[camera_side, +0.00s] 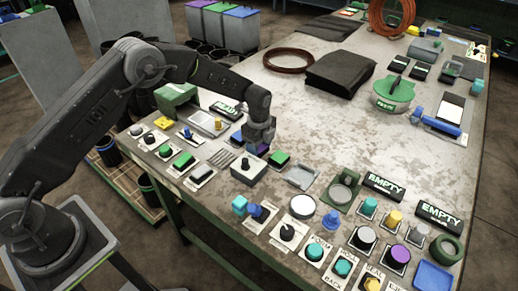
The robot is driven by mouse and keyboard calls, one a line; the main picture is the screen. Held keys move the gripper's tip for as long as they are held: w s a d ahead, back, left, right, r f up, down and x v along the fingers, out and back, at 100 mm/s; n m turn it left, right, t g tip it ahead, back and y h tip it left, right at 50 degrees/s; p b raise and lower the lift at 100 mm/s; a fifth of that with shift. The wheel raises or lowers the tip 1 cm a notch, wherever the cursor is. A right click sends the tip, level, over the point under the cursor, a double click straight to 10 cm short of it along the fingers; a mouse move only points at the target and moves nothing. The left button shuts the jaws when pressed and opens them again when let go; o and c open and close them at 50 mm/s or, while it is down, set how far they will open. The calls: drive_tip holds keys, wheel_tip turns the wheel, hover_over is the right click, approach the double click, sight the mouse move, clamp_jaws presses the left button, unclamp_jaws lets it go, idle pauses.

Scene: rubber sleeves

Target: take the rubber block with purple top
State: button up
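My gripper (261,138) points down over the near-left part of the table. A small dark block with a purple face (262,149) shows right at its fingertips, partly covered by them. At this size I cannot tell whether the fingers are closed on the block or only around it. I also cannot tell whether the block rests on the table or is slightly raised.
A grey box with a black knob (249,169) stands just in front of my gripper. A green block (279,159) is close on the right, with a grey tray (301,177) beyond it. Buttons and knobs crowd the front edge. The table's middle (330,120) is mostly clear.

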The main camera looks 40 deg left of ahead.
drive_tip(key=c, duration=0.4)
drive_tip(key=shift+r, duration=0.15)
